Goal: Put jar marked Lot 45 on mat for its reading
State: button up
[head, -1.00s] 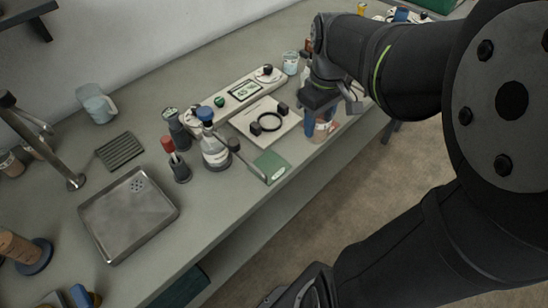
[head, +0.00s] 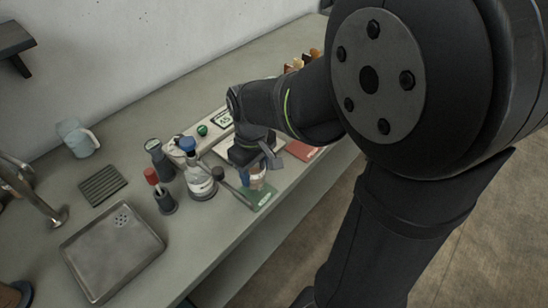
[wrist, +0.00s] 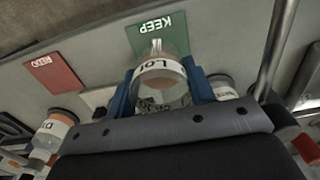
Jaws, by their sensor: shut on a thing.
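My gripper (wrist: 160,88) is shut on a clear jar (wrist: 160,72) between its blue fingers. The jar's white label shows "LOT"; its number cannot be read. In the head view the jar (head: 258,181) is at the green mat (head: 264,196), near the bench's front edge. Whether it touches the mat cannot be told. The green mat reads "KEEP" in the wrist view (wrist: 147,30). A red mat (head: 303,150) lies to the right; it reads "REDO" in the wrist view (wrist: 53,76). A small display (head: 222,120) on the pale console seems to show 45.
A blue-capped bottle (head: 199,179) stands close left of my gripper, with a red-topped bottle (head: 160,193) and a dark bottle (head: 158,157) beside it. A metal tray (head: 112,250) lies further left. A rod reaches from near the blue-capped bottle towards the green mat.

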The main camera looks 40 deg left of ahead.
aim_at(255, 180)
jog(key=shift+f, duration=2.05)
jog(key=shift+f, duration=0.2)
jog(key=o, duration=1)
jog(key=shift+r, duration=0.1)
notch_tip(255, 180, up, 12)
jog(key=shift+r, duration=0.1)
